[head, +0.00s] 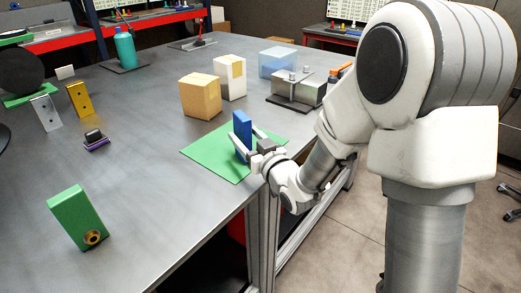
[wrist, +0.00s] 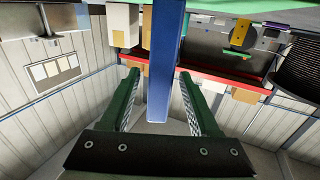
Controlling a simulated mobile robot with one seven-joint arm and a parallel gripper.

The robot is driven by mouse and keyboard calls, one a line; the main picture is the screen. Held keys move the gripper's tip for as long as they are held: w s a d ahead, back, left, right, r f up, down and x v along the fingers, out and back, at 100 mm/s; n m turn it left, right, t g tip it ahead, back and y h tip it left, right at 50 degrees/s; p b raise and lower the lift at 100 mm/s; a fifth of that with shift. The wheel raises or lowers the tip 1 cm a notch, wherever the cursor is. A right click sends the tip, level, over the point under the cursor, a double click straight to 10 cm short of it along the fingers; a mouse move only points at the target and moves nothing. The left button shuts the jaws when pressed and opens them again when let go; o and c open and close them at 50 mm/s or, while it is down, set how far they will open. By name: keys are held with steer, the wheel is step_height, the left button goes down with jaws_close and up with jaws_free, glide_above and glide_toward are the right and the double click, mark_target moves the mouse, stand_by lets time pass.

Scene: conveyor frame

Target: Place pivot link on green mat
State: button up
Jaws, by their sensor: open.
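The blue pivot link (head: 242,124), a flat bar, stands upright on the green mat (head: 208,153). In the wrist view the same blue link (wrist: 165,60) runs down between my fingers, with a gap showing on both sides. My gripper (head: 249,142) is open, one finger on each side of the link, low over the mat. In the wrist view my gripper (wrist: 158,85) shows both finger pads apart. The lower part of the link is partly hidden by a finger in the head view.
A tan box (head: 200,97) and a white box (head: 230,78) stand just behind the mat. A metal block fixture (head: 297,90) is at the back right. A green block with a brass bushing (head: 77,217) stands front left. The table's front middle is clear.

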steer(key=b+v, duration=0.2)
steer(key=v, duration=0.5)
steer(key=shift+f+b, duration=0.2)
steer(key=shift+b, duration=0.15)
steer(key=shift+s+b, duration=0.1)
steer(key=shift+b, duration=1)
steer(key=shift+b, duration=0.45)
steer(key=b, duration=0.4)
steer(key=shift+s+d, duration=0.1)
steer(key=shift+s, duration=0.25)
